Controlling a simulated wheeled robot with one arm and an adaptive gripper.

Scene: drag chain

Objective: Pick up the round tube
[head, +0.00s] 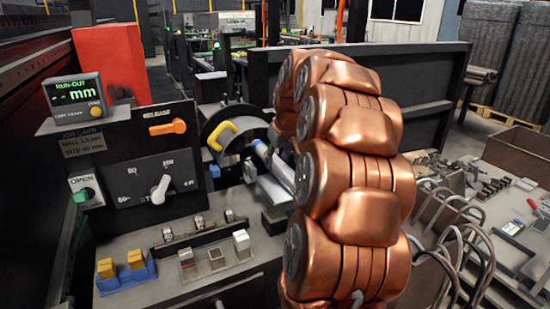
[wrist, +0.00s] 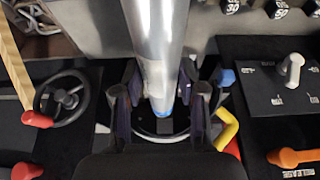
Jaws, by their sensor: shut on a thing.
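The round tube is a smooth silver cylinder. In the wrist view the tube (wrist: 155,45) runs down from the top edge between my fingers, with a bit of blue at its lower end. My gripper (wrist: 160,98) is shut on the tube, one dark finger on each side. In the head view a silver length of the tube (head: 283,172) with a blue end shows beside a dark round chuck-like part (head: 232,125). My copper-coloured arm hides the gripper and the rest of the tube there. I cannot tell whether the tube's end touches the chuck-like part.
A yellow handle (head: 222,133) sits on the chuck-like part. A control panel (head: 130,185) with a lever and an orange release handle (head: 167,127) stands left. Small blocks sit on the grey bench front. A cluttered bench with an open box (head: 510,152) and curved hooks lies right.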

